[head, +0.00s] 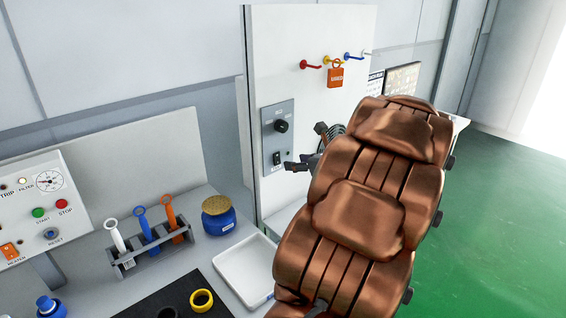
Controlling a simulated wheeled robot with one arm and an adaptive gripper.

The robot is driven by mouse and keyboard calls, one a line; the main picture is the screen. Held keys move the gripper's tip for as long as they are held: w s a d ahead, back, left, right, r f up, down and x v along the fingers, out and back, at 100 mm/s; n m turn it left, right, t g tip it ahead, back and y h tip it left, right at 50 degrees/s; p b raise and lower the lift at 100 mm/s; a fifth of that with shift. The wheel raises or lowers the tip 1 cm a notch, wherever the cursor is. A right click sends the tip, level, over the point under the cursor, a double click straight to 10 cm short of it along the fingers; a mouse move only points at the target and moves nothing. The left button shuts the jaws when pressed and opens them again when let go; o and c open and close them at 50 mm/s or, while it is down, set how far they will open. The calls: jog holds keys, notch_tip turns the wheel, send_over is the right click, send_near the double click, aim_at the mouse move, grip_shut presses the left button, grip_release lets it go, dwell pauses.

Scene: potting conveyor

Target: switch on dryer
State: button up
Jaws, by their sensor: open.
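A grey control plate (278,115) is on the upright white panel, with a black round knob (281,126) above a small dark switch (277,158). Its lettering is too small to read, so I cannot tell whether this is the dryer's control. My gripper (303,147) is just right of the plate, its dark fingers spread apart and empty. One fingertip is close to the switch; I cannot tell whether it touches. My copper-coloured arm hides the rest of the gripper and part of the panel behind it.
A control box (39,200) with start, stop, reset and heater controls is at left. A tool rack (150,252), blue jar (219,222), white tray (244,268) and yellow ring (201,300) are on the bench. Green floor is clear at right.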

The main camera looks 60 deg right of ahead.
aim_at(278, 162)
jog(key=shift+p+x, duration=0.5)
jog(key=shift+x, duration=3.05)
jog(key=shift+a, duration=0.1)
jog(key=shift+c, duration=0.2)
grip_shut()
